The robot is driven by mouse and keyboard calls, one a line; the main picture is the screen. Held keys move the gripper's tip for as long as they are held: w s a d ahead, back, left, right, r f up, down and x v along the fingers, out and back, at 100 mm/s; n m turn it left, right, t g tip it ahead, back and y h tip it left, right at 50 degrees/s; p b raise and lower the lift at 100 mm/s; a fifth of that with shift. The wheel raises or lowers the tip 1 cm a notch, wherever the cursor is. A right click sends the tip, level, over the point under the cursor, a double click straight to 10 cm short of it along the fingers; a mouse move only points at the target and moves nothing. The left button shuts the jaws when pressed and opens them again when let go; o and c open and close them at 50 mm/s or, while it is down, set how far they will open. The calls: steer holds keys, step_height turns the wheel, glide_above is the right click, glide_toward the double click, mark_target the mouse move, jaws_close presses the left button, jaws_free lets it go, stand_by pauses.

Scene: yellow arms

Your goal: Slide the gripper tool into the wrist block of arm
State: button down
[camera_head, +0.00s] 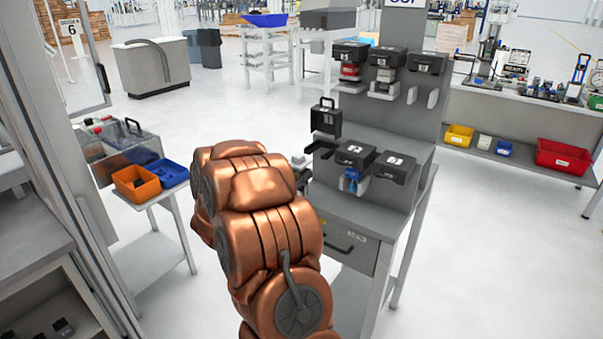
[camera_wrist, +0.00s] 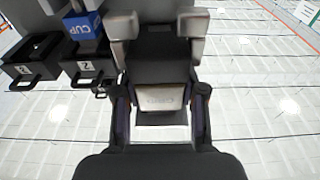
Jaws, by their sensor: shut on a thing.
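My gripper (camera_wrist: 157,27) shows in the wrist view with its two pale grey fingertips shut on the sides of a dark grey block (camera_wrist: 158,48). I take this block for the gripper tool, but its far end is out of frame. In the head view my copper arm hides most of the gripper, beside the left end of the tool stand (camera_head: 372,203). No yellow arm or wrist block is recognisable in either view. Left of my gripper in the wrist view, a blue tool marked CUP (camera_wrist: 83,25) sits above a black holder marked 2 (camera_wrist: 88,69).
An upright black lid with a handle (camera_head: 326,119) stands close behind my gripper. Two black lidded holders (camera_head: 355,153) are to its right. An orange bin (camera_head: 137,184) and a blue bin (camera_head: 166,172) lie on a side table at left.

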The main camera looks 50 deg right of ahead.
steer(key=a+r+p, duration=0.1)
steer(key=a+r, duration=0.1)
steer(key=a, duration=0.8)
steer(key=shift+s, duration=0.25)
stand_by(0.3)
steer(key=w+a+r+n+t+y, duration=0.2)
steer(key=w+a+n+t+y, duration=0.4)
steer(key=w, duration=0.6)
steer(key=w+a+r+n+t+y, duration=0.15)
steer(key=w+a+n+t, duration=0.25)
steer(key=w+a+t, duration=0.45)
steer(key=w+a+n+t+y, duration=0.2)
steer(key=w+a+y, duration=0.3)
steer(key=a, duration=0.5)
steer(key=w+a+r+n+t+y, duration=0.1)
steer(key=w+a+n+y, duration=0.4)
steer(key=a, duration=0.5)
steer(key=shift+w+a+n+t+y, duration=0.3)
steer(key=shift+t+y, duration=0.55)
steer(key=shift+y, duration=0.3)
